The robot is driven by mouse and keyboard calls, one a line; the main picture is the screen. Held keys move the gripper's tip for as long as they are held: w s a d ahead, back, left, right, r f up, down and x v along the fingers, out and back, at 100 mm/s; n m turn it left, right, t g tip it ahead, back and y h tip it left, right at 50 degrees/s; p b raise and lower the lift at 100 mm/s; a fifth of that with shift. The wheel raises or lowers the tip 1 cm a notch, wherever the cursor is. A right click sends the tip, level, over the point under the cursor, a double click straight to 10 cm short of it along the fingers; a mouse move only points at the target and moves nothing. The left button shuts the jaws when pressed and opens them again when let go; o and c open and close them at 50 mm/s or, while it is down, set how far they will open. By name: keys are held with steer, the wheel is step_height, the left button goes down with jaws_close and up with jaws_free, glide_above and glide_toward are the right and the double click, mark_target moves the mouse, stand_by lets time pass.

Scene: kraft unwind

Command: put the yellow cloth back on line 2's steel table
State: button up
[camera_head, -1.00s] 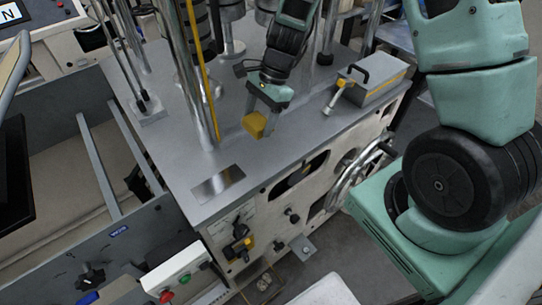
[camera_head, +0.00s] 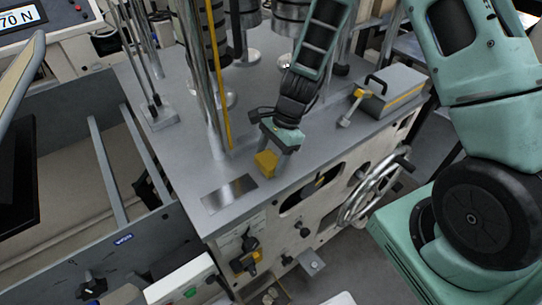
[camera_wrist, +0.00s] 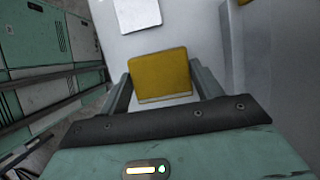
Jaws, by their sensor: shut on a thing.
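The yellow cloth (camera_head: 266,163) is a small folded block between the fingers of my gripper (camera_head: 276,151). It also shows in the wrist view (camera_wrist: 160,75), with a finger on each side. My gripper is shut on it and points down over the grey steel top (camera_head: 180,165) of a machine, near the front edge. I cannot tell whether the cloth touches the top. No line number is readable on this machine.
A bright metal plate (camera_head: 229,193) lies on the top, left of the cloth. A grey box with a black handle (camera_head: 393,91) and a yellow-headed tool (camera_head: 352,108) are at the right. Upright steel posts and a yellow rod (camera_head: 216,85) stand behind. A handwheel (camera_head: 372,194) projects in front.

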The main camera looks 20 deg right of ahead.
steer(key=shift+f, duration=0.35)
steer(key=shift+f, duration=0.1)
steer(key=o, duration=0.9)
steer(key=s+b+v, duration=0.1)
steer(key=b+v, duration=0.1)
steer(key=v, duration=0.9)
steer(key=s+a+r+n+h, duration=0.1)
steer(key=s+a+r+n, duration=0.2)
steer(key=s+n, duration=0.4)
steer(key=s+a+r+n+h, duration=0.1)
steer(key=s+a+r+n, duration=0.2)
steer(key=s+n, duration=0.4)
steer(key=s+a+r+n+h, duration=0.2)
steer(key=s+a+r+n, duration=0.2)
steer(key=s+n, duration=0.3)
steer(key=shift+s+a+n+t, duration=0.1)
steer(key=shift+a+n+t, duration=0.4)
steer(key=shift+n, duration=0.8)
